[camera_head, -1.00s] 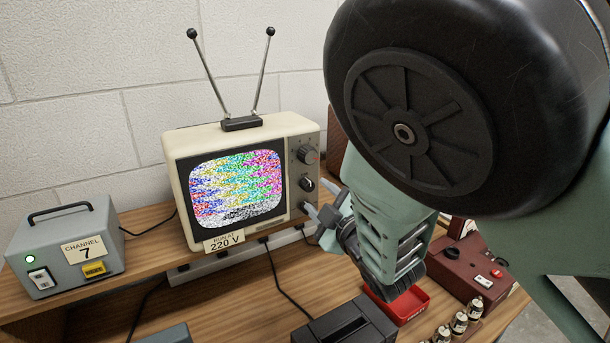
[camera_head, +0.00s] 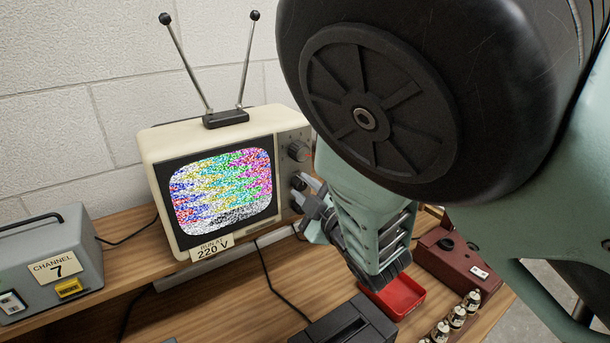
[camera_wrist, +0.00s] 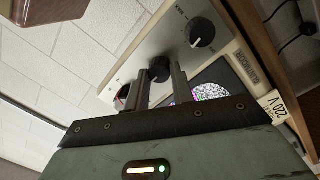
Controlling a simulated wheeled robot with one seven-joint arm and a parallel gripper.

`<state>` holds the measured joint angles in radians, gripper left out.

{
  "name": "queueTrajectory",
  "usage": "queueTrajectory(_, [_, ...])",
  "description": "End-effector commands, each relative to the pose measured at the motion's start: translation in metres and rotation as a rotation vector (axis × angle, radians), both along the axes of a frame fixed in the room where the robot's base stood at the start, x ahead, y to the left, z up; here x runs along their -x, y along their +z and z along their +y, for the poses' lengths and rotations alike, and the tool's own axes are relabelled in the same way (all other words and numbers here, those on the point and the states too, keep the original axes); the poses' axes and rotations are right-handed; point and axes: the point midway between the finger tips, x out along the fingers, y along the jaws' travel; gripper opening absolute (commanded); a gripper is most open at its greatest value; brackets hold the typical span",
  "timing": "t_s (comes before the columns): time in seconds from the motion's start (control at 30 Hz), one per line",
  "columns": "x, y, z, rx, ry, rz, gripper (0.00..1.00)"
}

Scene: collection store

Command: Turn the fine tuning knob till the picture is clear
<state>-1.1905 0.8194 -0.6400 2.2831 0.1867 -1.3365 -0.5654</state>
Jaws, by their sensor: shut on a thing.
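The cream television (camera_head: 220,128) stands on the wooden bench. Its screen (camera_head: 222,190) shows slanted, broken colour bands covered in snow. The control panel at its right side has three knobs in a row: an upper knob (camera_head: 298,151), a middle knob (camera_wrist: 159,70) and a lower knob (camera_wrist: 202,32). My gripper (camera_head: 301,188) is at the panel, with its fingers (camera_wrist: 160,80) closed around the middle knob. The lower knob is free of the fingers, and the upper knob is partly hidden in the wrist view.
A grey channel 7 box (camera_head: 52,268) stands left of the television. A red tray (camera_head: 402,297), a maroon box (camera_head: 458,266), several small tubes (camera_head: 457,317) and a black box (camera_head: 345,322) sit at front right. The antenna (camera_head: 225,118) rises above the television.

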Motion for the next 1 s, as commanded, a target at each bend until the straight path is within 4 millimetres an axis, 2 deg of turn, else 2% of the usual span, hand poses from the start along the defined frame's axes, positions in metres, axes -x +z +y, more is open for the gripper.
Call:
queueTrajectory(0.5, [-0.0005, -0.0014, -0.0005, -0.272, 0.000, 0.180, 0.01])
queueTrajectory(0.87, [-0.0001, 0.0012, -0.0001, -0.290, 0.001, 0.196, 0.01])
queueTrajectory(0.9, [-0.0001, 0.0012, -0.0001, -0.289, 0.001, 0.196, 0.30])
queueTrajectory(0.97, [-0.0001, 0.0012, -0.0001, -0.289, 0.001, 0.196, 0.46])
queueTrajectory(1.0, [-0.0001, 0.0012, -0.0001, -0.289, 0.001, 0.196, 0.46])
